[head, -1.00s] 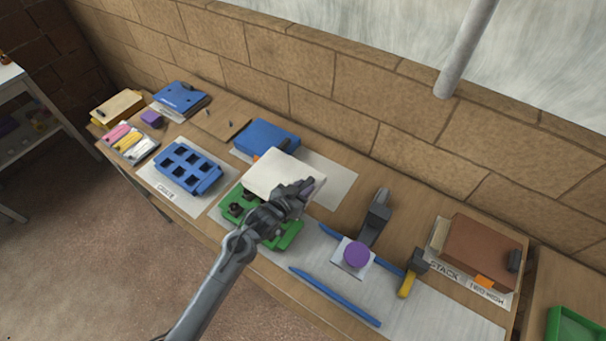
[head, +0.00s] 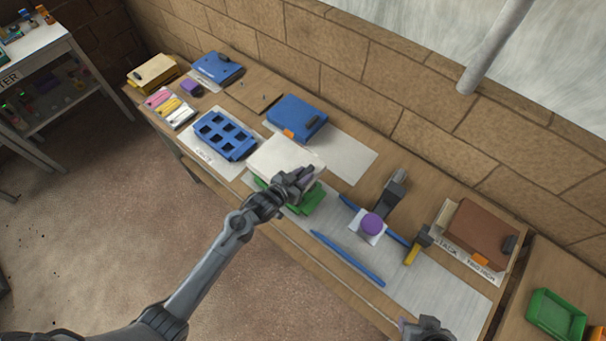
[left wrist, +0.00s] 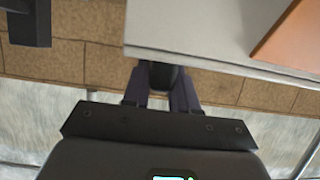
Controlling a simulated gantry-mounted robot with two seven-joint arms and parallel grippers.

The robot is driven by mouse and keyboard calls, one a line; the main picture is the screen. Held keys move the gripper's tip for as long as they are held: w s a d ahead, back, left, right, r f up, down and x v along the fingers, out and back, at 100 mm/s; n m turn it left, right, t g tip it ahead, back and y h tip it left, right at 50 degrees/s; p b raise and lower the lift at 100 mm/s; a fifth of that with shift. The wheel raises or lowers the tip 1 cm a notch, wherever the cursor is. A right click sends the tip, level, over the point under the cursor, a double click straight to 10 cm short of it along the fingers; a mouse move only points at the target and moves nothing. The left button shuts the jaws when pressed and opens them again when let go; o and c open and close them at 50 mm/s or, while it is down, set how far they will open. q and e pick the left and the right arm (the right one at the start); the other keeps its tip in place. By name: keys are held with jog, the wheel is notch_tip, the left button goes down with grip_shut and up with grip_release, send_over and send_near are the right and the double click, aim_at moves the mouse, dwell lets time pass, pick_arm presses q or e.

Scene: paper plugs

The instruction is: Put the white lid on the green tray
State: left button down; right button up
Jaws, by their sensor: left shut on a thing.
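The white lid (head: 284,155) is a flat pale slab in the head view. My left gripper (head: 301,178) is shut on its right side; the lid's pale underside or edge shows in the left wrist view (left wrist: 200,40), with the dark fingers (left wrist: 163,85) below it. The green tray (head: 305,202) lies under the lid, and only its front and right parts show. The rest is hidden by the lid and my arm. I cannot tell whether the lid touches the tray. Part of my right gripper (head: 430,328) shows at the bottom edge; its jaws are unclear.
A blue tray with square holes (head: 224,136) stands left of the lid, and a blue box (head: 297,117) behind it. To the right lie a purple-topped white block (head: 371,224), blue bars (head: 347,258), a yellow-handled hammer (head: 417,245) and a brown box (head: 480,234).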

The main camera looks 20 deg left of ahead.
pick_arm(q)
jog(key=shift+r, duration=0.1)
jog(key=shift+p, duration=0.35)
jog(key=shift+f+b, duration=2.95)
jog(key=shift+f, duration=1.45)
jog(key=shift+f, duration=0.15)
jog(key=shift+f+b, duration=0.45)
jog(key=shift+b, duration=0.05)
jog(key=c, duration=0.8)
grip_release()
